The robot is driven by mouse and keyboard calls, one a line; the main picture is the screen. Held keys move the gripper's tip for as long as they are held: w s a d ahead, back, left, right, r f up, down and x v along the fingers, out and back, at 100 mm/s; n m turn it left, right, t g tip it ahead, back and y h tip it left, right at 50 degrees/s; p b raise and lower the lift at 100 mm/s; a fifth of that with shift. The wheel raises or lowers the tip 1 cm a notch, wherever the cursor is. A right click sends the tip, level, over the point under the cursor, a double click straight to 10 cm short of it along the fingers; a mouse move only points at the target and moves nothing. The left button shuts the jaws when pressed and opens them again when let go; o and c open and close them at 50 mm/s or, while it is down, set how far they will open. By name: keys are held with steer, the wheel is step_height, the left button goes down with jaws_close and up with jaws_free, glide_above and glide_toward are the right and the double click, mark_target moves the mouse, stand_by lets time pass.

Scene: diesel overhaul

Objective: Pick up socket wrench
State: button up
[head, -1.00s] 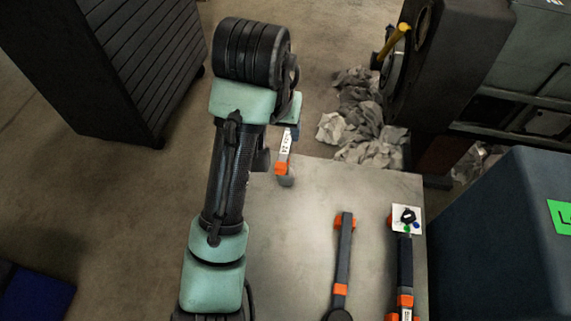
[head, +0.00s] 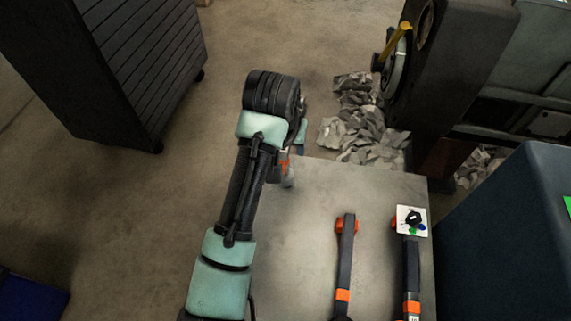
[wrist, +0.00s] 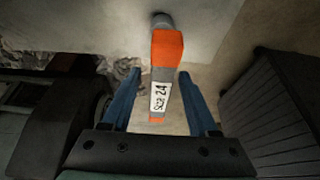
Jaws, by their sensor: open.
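A tool with a grey tip, an orange band and a white "Size 24" label (wrist: 160,92) shows in the wrist view, and I take it to be the socket wrench. In the head view only its orange and grey end (head: 287,178) shows, at the table's far left corner; my arm hides the rest. My gripper (wrist: 162,88) is open, with one blue finger on each side of the labelled part in the wrist view. I cannot tell whether a finger touches it. In the head view the gripper is mostly hidden behind my wrist.
Two long dark tools with orange bands (head: 345,265) (head: 411,270) lie on the grey table (head: 300,235); a white card (head: 411,220) is at the right one's far end. A dark cabinet (head: 120,70) stands left, a blue box (head: 510,240) right, crumpled rags (head: 365,125) beyond.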

jaws_close()
steer(key=shift+r, duration=0.1)
stand_by(1.2)
